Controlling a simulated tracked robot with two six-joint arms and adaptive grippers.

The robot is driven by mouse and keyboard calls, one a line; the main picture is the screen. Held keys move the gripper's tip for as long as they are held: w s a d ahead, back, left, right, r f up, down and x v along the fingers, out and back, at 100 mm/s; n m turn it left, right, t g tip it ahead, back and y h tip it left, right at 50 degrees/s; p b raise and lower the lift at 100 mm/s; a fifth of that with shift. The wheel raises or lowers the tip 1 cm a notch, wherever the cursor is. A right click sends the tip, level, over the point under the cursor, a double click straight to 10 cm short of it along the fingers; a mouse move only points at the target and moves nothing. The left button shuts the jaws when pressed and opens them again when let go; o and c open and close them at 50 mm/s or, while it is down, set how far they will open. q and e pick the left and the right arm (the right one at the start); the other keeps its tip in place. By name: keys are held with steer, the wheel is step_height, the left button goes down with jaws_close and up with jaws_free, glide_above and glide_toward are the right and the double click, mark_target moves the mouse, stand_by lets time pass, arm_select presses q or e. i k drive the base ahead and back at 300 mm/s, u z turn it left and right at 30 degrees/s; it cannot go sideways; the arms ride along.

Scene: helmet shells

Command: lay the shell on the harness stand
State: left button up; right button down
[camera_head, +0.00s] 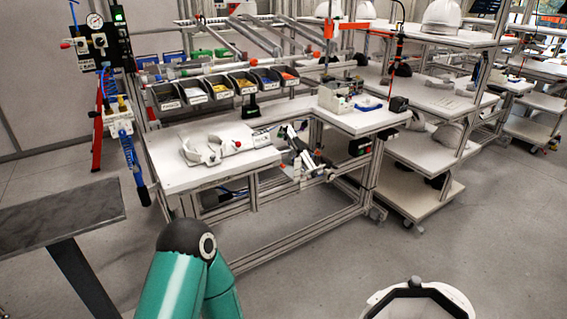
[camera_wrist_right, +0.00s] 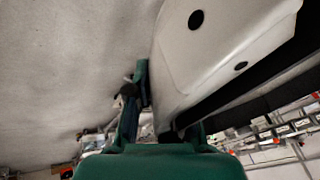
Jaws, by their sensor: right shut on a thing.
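The white shell (camera_wrist_right: 205,60), with dark round holes and a black edge, fills the upper middle of the right wrist view. My right gripper (camera_wrist_right: 162,118) is shut on its rim. In the head view a white rounded piece with a dark inner band, which looks like the shell (camera_head: 458,298), shows at the bottom right, cut off by the frame edge. The likely harness stand (camera_head: 208,152), pale with curved arms and a red knob, is on the workbench, well apart from the shell. My left arm shows at bottom centre; its gripper is out of view.
The workbench (camera_head: 165,170) carries a row of small-parts bins (camera_head: 225,88) behind the stand. A shelf rack (camera_head: 425,155) with white helmets stands at the right. A dark table (camera_head: 60,215) is at the left. Open floor lies in front of the bench.

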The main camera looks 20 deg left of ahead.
mark_target(62, 211)
steer(key=u, duration=0.85)
